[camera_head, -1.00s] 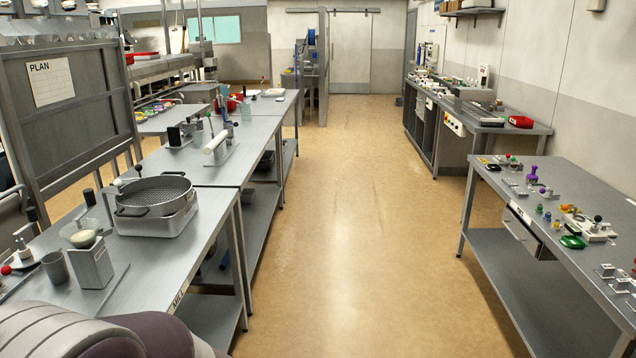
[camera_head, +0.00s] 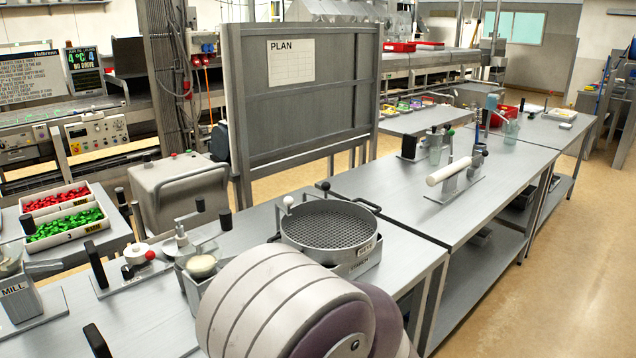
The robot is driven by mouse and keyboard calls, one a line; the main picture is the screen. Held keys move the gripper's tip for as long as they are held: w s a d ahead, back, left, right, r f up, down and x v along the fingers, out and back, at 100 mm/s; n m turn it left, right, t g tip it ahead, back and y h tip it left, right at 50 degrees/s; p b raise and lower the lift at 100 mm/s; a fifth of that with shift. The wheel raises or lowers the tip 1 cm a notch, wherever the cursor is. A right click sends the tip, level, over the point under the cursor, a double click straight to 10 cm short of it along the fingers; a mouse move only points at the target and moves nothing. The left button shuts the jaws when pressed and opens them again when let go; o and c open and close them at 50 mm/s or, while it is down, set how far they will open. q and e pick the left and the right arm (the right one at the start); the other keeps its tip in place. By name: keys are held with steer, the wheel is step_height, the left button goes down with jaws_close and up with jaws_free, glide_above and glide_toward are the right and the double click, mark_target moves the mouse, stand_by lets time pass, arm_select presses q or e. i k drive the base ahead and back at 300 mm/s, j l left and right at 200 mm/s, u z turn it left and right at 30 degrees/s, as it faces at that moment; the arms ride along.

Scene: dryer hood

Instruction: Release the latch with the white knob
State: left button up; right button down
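A small white ball knob (camera_head: 288,201) stands on a short stem at the left rim of a round perforated sieve (camera_head: 328,228). A black ball knob (camera_head: 322,186) stands at the sieve's back rim. The sieve sits on a grey base (camera_head: 366,264) with a label on its front. Whether the white knob's stem is a latch I cannot tell at this size. A large rounded grey and purple part of my own arm fills the bottom middle and hides the bench in front of the sieve. Neither of my grippers shows.
Left of the sieve stand a cup device (camera_head: 202,266), a red ball knob (camera_head: 150,255) and a mill (camera_head: 18,290). Trays of red (camera_head: 55,199) and green pieces (camera_head: 65,225) lie farther left. A PLAN board (camera_head: 300,100) stands behind the bench. Floor is clear at right.

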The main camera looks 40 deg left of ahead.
mark_target(288, 201)
steer(key=i+u, duration=0.25)
steer(key=u, duration=0.15)
steer(key=i+u, duration=0.25)
steer(key=u, duration=0.15)
steer(key=i+l+u, duration=0.15)
steer(key=u, duration=0.25)
steer(key=i+l+u, duration=0.25)
steer(key=u, duration=0.15)
steer(key=i+u, duration=0.15)
steer(key=u, duration=0.3)
steer(key=i+l+u, duration=0.1)
steer(key=u, duration=0.35)
steer(key=i+l+u, duration=0.15)
steer(key=u, duration=0.25)
steer(key=i+l+u, duration=0.15)
steer(key=u, duration=0.3)
